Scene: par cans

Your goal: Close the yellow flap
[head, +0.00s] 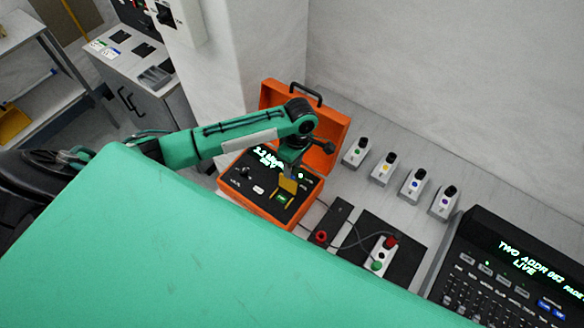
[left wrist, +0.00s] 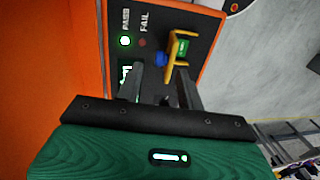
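The yellow flap (head: 288,184) stands raised on the dark panel of the orange case (head: 256,209), with a lit green switch (head: 282,199) showing beside it. In the left wrist view the yellow flap (left wrist: 171,50) stands up beside the green switch (left wrist: 183,47), with a blue part near its base. My left gripper (head: 293,168) is over the panel, close to the flap. In the left wrist view its two fingers (left wrist: 160,75) are apart with nothing between them. The right finger's tip is close to the flap; I cannot tell whether they touch. My right gripper is not in view.
The case's open lid (head: 333,130) stands behind my left gripper. Several small white units (head: 383,170) line the bench to the right. A black pad (head: 405,245) with a cabled box and a console (head: 515,265) lie farther right.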

